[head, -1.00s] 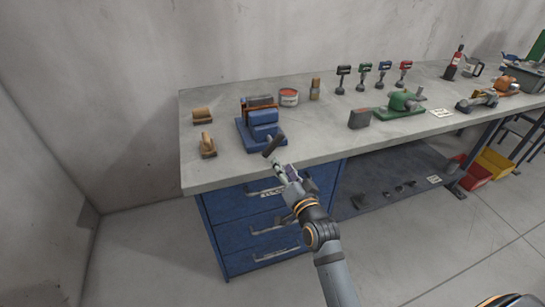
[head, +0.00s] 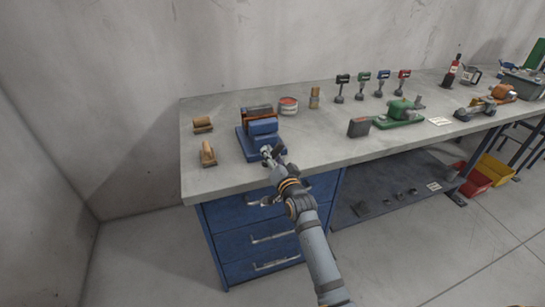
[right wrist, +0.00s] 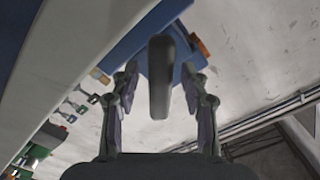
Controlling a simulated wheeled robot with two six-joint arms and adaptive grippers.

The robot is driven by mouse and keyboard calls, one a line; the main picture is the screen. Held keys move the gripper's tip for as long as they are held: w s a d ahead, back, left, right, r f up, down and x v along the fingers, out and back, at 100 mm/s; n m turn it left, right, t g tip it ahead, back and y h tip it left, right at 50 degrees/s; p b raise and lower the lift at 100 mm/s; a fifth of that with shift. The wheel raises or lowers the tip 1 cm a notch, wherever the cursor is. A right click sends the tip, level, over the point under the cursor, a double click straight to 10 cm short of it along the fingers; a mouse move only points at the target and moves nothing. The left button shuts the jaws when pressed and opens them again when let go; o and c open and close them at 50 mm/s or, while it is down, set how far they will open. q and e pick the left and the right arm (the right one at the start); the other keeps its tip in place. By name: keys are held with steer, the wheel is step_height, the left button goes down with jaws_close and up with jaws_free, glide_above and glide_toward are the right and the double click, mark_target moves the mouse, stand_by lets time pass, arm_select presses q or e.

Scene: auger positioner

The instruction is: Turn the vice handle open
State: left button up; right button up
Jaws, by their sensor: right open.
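The blue vice (head: 262,128) stands on the grey workbench near its left end. Its dark handle (head: 280,149) sticks out at the vice's front, partly hidden by my gripper in the head view. My right gripper (head: 270,152) is at the handle, by the bench's front edge. In the right wrist view the two fingers of my right gripper (right wrist: 159,92) are apart, with the dark handle (right wrist: 160,65) between them and a visible gap on each side. The blue vice body (right wrist: 140,45) shows behind it. My left gripper is not in view.
Two wooden-backed brushes (head: 208,153) lie left of the vice. A red can (head: 288,105) and a brown cylinder (head: 314,98) stand behind it. A dark block (head: 358,127) and green machine (head: 400,113) are to the right. Blue drawers (head: 260,230) are below the worktop.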

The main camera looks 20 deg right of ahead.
jaws_close()
steer(key=shift+n, duration=0.3)
